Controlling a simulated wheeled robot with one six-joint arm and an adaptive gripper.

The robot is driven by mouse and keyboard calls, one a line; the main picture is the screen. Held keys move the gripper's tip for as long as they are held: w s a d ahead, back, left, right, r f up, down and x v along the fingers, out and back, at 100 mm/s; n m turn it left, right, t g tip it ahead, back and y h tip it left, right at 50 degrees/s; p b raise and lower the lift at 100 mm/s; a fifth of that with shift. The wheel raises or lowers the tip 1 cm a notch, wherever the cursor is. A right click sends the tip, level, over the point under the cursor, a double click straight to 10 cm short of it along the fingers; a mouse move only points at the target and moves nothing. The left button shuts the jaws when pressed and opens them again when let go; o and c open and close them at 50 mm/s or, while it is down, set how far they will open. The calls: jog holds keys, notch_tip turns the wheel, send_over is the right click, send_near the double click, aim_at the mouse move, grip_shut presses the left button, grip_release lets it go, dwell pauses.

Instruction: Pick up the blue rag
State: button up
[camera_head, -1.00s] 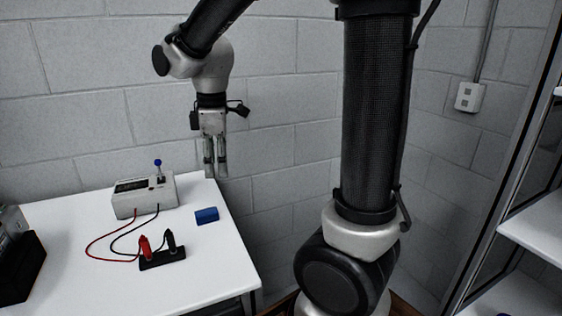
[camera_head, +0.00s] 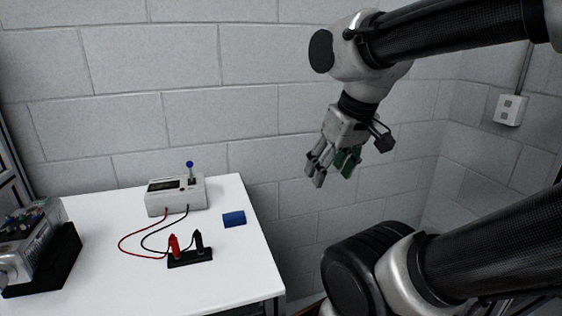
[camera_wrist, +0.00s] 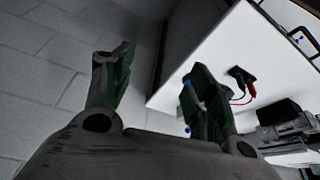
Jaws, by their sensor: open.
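The blue rag (camera_head: 234,219) is a small blue folded block lying on the white table (camera_head: 255,262), near its right edge. My gripper (camera_head: 333,172) is open and empty, in the air to the right of the table and higher than the rag. In the wrist view my gripper's (camera_wrist: 160,72) two fingers stand apart with nothing between them. A blue patch shows beside the right finger there; I cannot tell for sure that it is the rag.
A grey meter box (camera_head: 176,197) with a blue-topped lever stands left of the rag. Red and black leads run to a black terminal block (camera_head: 190,259) in front. A device in a black holder (camera_head: 42,262) sits at the left. A block wall stands behind.

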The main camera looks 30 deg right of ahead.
jog(key=m+g, duration=0.4)
jog(key=m, duration=1.3)
send_over(234, 215)
jog(key=f, duration=1)
jog(key=shift+w+f, duration=0.2)
jog(key=shift+w, duration=0.1)
jog(key=m, duration=0.2)
jog(key=shift+w+m, duration=0.1)
jog(key=shift+m, duration=0.2)
jog(key=shift+f+m, duration=0.2)
jog(key=shift+m, duration=0.1)
jog(key=f, duration=0.5)
jog(key=s+f, duration=0.1)
jog(key=f, duration=0.1)
jog(key=shift+f, duration=0.25)
